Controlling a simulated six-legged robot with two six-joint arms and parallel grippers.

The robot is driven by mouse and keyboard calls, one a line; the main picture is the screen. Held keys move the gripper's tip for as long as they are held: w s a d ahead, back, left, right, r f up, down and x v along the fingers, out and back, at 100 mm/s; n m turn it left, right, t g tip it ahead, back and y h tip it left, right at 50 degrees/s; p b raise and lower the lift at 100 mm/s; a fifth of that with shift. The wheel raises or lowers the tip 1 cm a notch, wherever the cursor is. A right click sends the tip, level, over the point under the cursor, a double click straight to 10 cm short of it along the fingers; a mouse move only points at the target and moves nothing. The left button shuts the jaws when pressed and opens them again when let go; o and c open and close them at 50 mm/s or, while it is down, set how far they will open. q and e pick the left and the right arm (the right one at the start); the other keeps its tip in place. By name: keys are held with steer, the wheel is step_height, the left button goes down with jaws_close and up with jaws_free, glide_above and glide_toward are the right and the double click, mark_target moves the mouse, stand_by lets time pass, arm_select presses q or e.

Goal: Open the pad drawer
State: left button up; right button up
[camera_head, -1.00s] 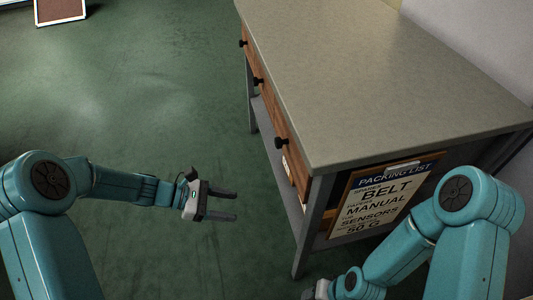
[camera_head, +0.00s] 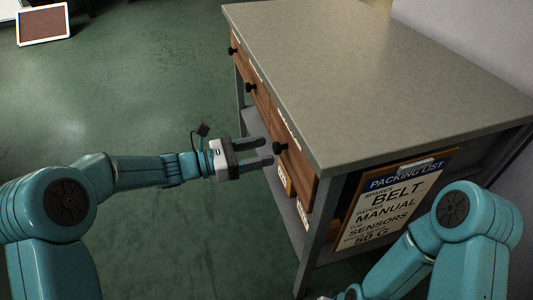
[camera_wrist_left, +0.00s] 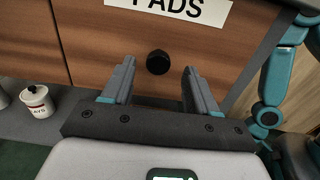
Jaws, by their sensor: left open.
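The pad drawer (camera_wrist_left: 95,55) has a wooden front with a white label (camera_wrist_left: 175,10) reading PADS in the left wrist view. In the head view it is the nearest drawer (camera_head: 293,165) in the bench's row. It looks shut. Its round black knob (camera_wrist_left: 157,62) sits in the middle of the front; it also shows in the head view (camera_head: 280,149). My left gripper (camera_head: 270,154) is open, its two fingers pointing at the drawer front. In the left wrist view the knob appears between and just beyond the fingertips. My right gripper is not in view; only its arm shows.
The workbench (camera_head: 370,75) has a bare grey top. A packing list board (camera_head: 390,205) hangs on its end. A lower shelf (camera_head: 285,210) carries labelled containers, one a white pot (camera_wrist_left: 38,103).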

arm_select(q)
steer(key=shift+x, duration=1.25)
jaws_close()
steer(key=p+v, duration=0.9)
steer(key=v, duration=2.3)
jaws_free()
steer(key=shift+r, duration=0.1)
steer(key=shift+a, duration=0.1)
